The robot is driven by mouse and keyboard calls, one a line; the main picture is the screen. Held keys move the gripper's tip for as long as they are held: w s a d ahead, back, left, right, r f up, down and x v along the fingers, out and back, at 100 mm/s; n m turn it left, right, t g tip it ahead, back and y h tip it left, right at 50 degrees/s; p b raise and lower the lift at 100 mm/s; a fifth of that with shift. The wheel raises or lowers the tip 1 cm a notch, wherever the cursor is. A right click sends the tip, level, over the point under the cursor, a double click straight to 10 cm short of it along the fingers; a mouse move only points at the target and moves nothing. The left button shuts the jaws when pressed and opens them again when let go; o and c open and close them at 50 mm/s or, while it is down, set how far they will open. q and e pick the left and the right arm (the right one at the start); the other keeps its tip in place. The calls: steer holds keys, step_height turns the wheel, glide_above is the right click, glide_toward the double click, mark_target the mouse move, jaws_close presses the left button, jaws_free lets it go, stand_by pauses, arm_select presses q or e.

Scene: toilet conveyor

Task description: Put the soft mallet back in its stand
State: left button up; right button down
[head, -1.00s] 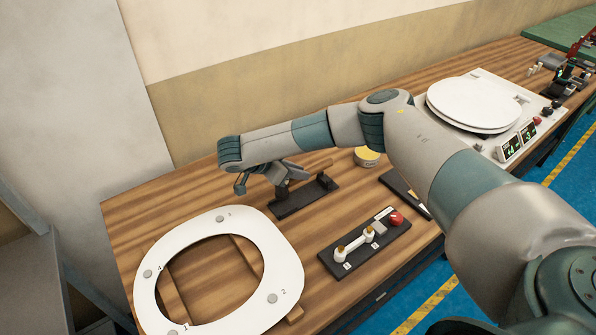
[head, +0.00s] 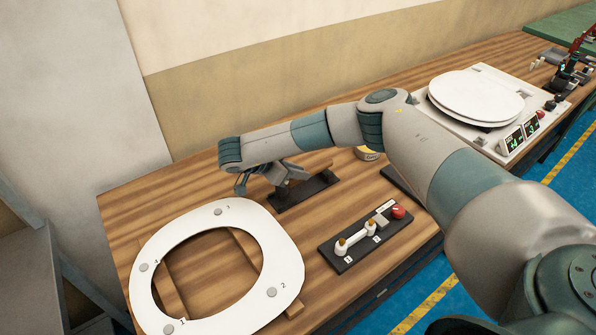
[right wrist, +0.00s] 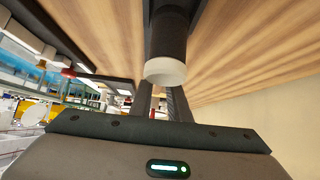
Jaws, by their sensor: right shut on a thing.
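The soft mallet shows in the right wrist view as a dark cylindrical head (right wrist: 165,40) with a pale end face, close in front of the fingers. My right gripper (head: 272,180) is at the stand's left end, shut on the mallet. My forearm and wrist hide part of the mallet, so I cannot tell whether it touches the stand. My left gripper is not in view.
A white toilet seat ring (head: 284,240) lies on the wooden table (head: 130,208) at the front left. A black panel (head: 356,254) with a red knob sits right of it. A yellow tin (head: 366,153) is partly behind my arm. A white seat unit (head: 475,97) stands far right.

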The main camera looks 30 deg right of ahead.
steer(key=shift+f+b, duration=0.55)
steer(key=shift+f, duration=0.25)
steer(key=c, duration=1.6)
jaws_free()
steer(key=shift+a, duration=0.1)
